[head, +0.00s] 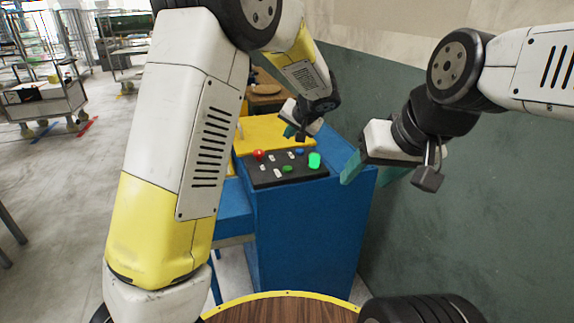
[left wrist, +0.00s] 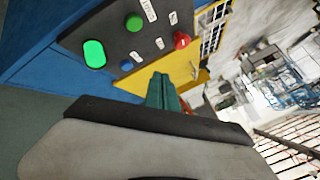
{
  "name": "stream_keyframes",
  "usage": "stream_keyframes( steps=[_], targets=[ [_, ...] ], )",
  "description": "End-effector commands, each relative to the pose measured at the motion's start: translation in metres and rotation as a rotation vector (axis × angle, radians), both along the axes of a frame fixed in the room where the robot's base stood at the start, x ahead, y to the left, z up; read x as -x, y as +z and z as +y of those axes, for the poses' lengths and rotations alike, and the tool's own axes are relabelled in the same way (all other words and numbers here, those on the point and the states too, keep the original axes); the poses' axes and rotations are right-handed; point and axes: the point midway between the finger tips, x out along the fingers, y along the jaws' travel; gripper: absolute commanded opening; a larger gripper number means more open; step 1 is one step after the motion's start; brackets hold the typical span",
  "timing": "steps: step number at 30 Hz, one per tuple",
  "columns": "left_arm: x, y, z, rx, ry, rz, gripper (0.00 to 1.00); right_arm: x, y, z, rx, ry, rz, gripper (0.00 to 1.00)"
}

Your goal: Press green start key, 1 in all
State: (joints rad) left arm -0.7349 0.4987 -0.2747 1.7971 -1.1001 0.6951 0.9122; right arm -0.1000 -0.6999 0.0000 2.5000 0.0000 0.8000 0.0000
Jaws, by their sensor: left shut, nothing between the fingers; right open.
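A black control panel (head: 280,180) sits on top of a blue cabinet (head: 305,230). It carries a round green button (head: 287,168), a larger bright green key (head: 314,160), a red button (head: 257,155) and a blue button (head: 299,152). In the left wrist view the round green button (left wrist: 133,21) and bright green key (left wrist: 94,54) are both uncovered; the label text is unreadable. My left gripper (head: 294,132) is shut and empty, above the panel's back edge, apart from both green ones. Its teal fingers (left wrist: 160,80) show too. My right gripper (head: 374,177) is open and empty, right of the panel.
A yellow plate (head: 270,133) lies behind the panel. A dark green wall (head: 460,240) rises close on the right. A round wooden table top (head: 275,310) with a yellow rim is at the bottom. The floor (head: 60,200) at left is mostly open, with a cart (head: 45,105) further back.

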Motion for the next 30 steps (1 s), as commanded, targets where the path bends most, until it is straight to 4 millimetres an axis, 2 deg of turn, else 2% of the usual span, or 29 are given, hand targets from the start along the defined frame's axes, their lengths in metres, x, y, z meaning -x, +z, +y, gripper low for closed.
stream_keyframes(
  steps=[7, 11, 24, 30],
  targets=[
    [0.000, -0.001, 0.001, 0.000, 0.001, 0.002, 0.00, 0.000, 0.000, 0.000, 0.000, 0.000, 0.000, 0.59],
    [0.001, -0.010, 0.001, -0.001, 0.001, 0.004, 0.00, 0.000, 0.000, 0.000, 0.000, 0.000, 0.000, 0.59],
    [0.001, -0.068, 0.001, -0.002, 0.001, 0.004, 0.00, 0.000, 0.000, 0.000, 0.000, 0.000, 0.000, 0.59],
    [0.001, -0.084, 0.001, -0.001, 0.000, 0.004, 0.00, 0.000, 0.000, 0.000, 0.000, 0.000, 0.000, 0.59]
  ],
)
